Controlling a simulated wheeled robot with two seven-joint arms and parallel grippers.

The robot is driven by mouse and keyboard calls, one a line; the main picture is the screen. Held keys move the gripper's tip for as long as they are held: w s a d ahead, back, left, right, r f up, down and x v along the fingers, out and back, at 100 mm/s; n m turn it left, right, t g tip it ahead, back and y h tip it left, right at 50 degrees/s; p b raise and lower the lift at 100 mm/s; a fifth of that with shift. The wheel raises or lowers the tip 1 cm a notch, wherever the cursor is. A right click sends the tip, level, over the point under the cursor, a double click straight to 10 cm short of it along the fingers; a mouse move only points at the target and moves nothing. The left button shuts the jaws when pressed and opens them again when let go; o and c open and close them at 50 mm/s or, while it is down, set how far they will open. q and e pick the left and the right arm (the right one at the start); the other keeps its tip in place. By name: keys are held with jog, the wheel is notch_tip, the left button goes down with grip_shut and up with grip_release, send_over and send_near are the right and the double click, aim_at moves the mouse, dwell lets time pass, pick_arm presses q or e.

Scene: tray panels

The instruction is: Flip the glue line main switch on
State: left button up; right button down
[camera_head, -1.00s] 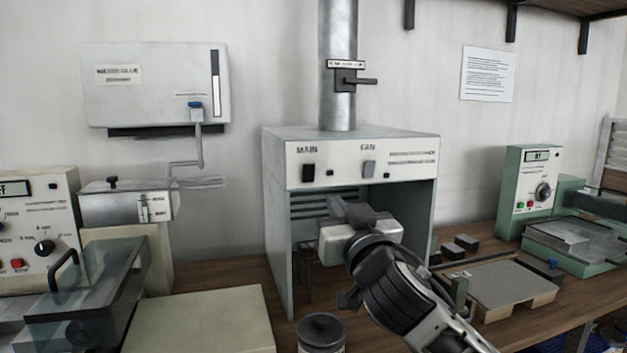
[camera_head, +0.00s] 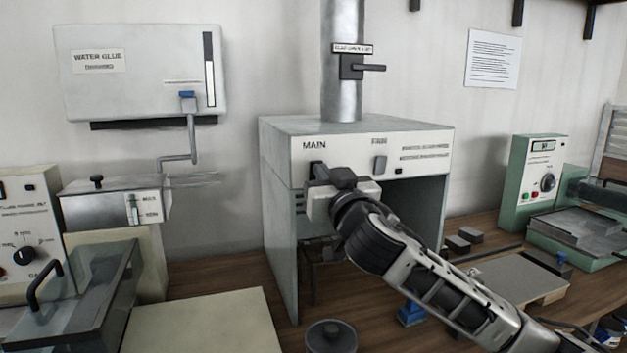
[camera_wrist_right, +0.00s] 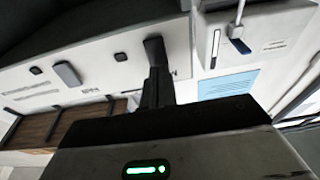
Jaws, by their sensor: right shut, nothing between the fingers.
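The main switch (camera_head: 313,167) is a black rocker under the word MAIN on the white front panel of the hood (camera_head: 375,155). My right gripper (camera_head: 320,178) hides its lower part in the head view. In the right wrist view the dark switch (camera_wrist_right: 154,48) shows just beyond the tips of my right gripper (camera_wrist_right: 155,75), which is shut and empty. The fingertips are at or very near the switch; I cannot tell if they touch, nor which way the rocker is set. My left gripper is not in view.
A grey fan switch (camera_head: 380,163) sits to the right on the same panel. A water glue box (camera_head: 140,75) hangs on the wall at left. A green machine (camera_head: 530,180) stands at right. A dark-lidded jar (camera_head: 332,337) stands in front of the hood.

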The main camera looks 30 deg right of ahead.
jog(key=shift+w+d+r, duration=0.1)
jog(key=shift+w+d, duration=0.05)
jog(key=shift+w, duration=0.4)
